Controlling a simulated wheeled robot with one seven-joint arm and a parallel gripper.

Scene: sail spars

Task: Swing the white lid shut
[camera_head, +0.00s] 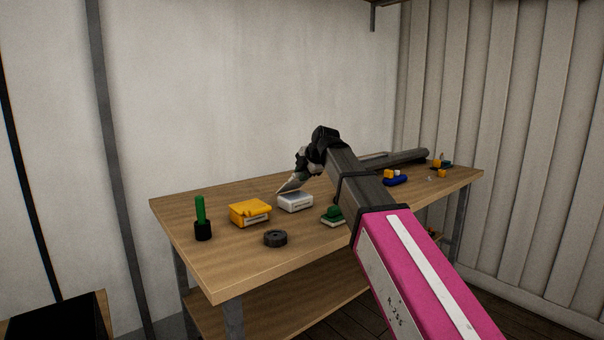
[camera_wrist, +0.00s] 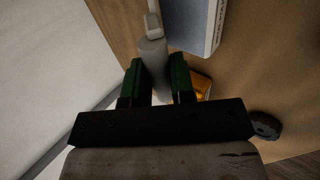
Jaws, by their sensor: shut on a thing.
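The white box (camera_head: 295,203) sits on the workbench, and its edge shows at the top of the wrist view (camera_wrist: 214,28). A pale slanted piece (camera_head: 291,184) rises above the box's back left side. It looks like the raised white lid, but I cannot tell it clearly from what I hold. My gripper (camera_head: 302,172) is above and behind the box. In the wrist view its green fingers (camera_wrist: 157,64) are shut on a grey rounded piece (camera_wrist: 152,50) with a paler tip (camera_wrist: 153,24). I cannot tell whether this piece touches the lid.
A yellow box (camera_head: 250,212) stands left of the white box, with a black round knob (camera_head: 275,239) in front. A green-handled item in a black cup (camera_head: 202,218) is further left. A green item (camera_head: 333,214) sits to the right. The wall is close behind the bench (camera_head: 240,277).

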